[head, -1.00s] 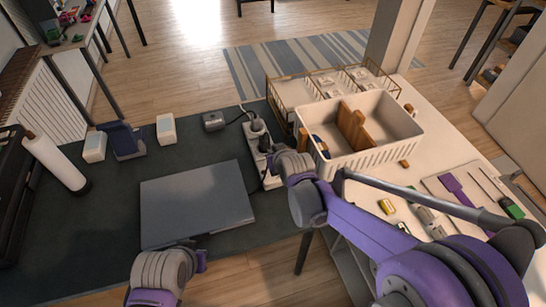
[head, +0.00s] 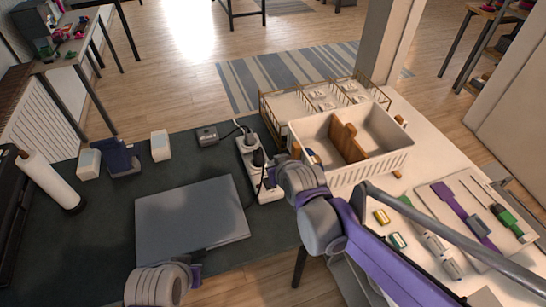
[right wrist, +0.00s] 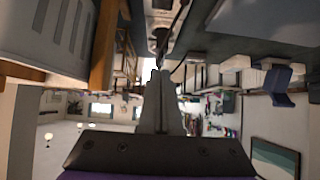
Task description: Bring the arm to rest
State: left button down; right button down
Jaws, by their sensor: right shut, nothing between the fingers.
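My right arm reaches in from the right in the head view. Its grey and purple wrist end and gripper (head: 298,172) are beside the white power strip (head: 262,180) and in front of the white basket (head: 385,163). In the right wrist view the two grey fingers of the right gripper (right wrist: 161,80) are together with nothing between them. My left arm's rounded grey end (head: 158,286) is at the bottom of the head view, just below the closed laptop (head: 190,222). The left fingers cannot be made out.
Plugs and a dark cable (head: 243,126) sit on the power strip. The basket with wooden dividers stands on the pale table, near a board of tools (head: 478,210). White blocks (head: 160,145) and a paper roll (head: 48,180) are at left. The dark mat left of the laptop is clear.

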jog(key=s+d+f+m+g+h, duration=0.1)
jog(key=s+d, duration=0.4)
jog(key=s, duration=0.3)
jog(key=s+d+f+m+g+h+p, duration=0.1)
jog(key=s+d+g, duration=0.1)
jog(key=s+d, duration=0.3)
jog(key=s+d+f+m+g+h+p, duration=0.1)
jog(key=s+d+f, duration=0.1)
jog(key=s+d, duration=0.4)
jog(key=s, duration=0.5)
jog(key=shift+s+m, duration=0.3)
